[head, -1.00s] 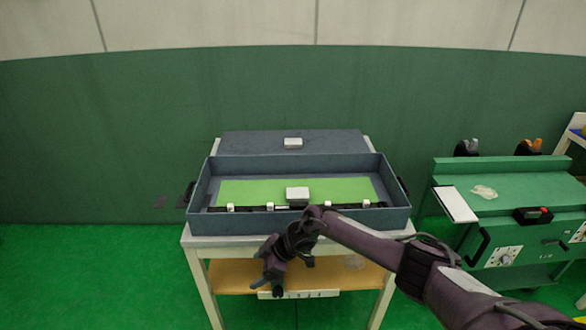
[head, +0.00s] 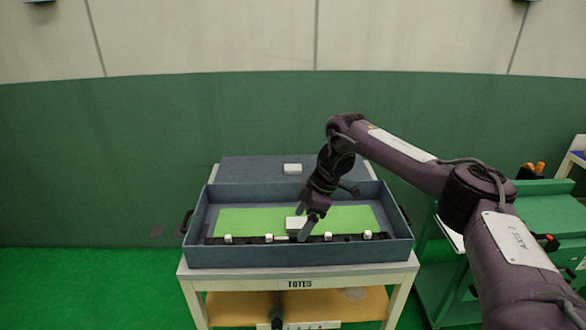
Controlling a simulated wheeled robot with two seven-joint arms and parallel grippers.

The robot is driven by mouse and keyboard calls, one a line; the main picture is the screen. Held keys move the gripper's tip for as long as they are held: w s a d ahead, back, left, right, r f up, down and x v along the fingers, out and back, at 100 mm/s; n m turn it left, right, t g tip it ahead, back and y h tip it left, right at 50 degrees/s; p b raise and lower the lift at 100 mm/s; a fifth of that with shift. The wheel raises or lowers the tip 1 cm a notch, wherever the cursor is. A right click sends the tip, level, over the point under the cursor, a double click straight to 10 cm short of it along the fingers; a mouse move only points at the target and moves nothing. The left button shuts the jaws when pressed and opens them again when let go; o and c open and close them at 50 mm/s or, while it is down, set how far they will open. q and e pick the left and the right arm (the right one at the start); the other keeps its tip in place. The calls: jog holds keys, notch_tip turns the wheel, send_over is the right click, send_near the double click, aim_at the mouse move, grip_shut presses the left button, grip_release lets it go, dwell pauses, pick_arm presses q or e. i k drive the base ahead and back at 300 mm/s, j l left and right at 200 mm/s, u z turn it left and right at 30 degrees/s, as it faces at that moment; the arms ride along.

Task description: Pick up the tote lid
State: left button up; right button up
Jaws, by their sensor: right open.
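The tote lid appears to be the flat grey-blue panel (head: 240,168) behind the tote, with a small white block (head: 292,168) on it. The grey-blue open tote (head: 300,256) stands in front of it on the table. My right gripper (head: 322,210) is open and empty, pointing down over the tote's inside. It partly covers a white block (head: 294,223) in the tote; I cannot tell whether it touches it. It is nearer to me than the lid. My left gripper is not in view.
The tote holds a green mat (head: 240,218) and a black strip (head: 270,239) with several white clips. The white-framed table (head: 230,275) has a lower wooden shelf. A green cabinet (head: 550,200) stands to the right, partly behind my right arm. The floor at left is clear.

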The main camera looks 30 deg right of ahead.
aim_at(276, 167)
jog(key=i+l, duration=0.65)
jog(key=i, duration=0.15)
jog(key=i+l, duration=0.65)
jog(key=i, duration=0.15)
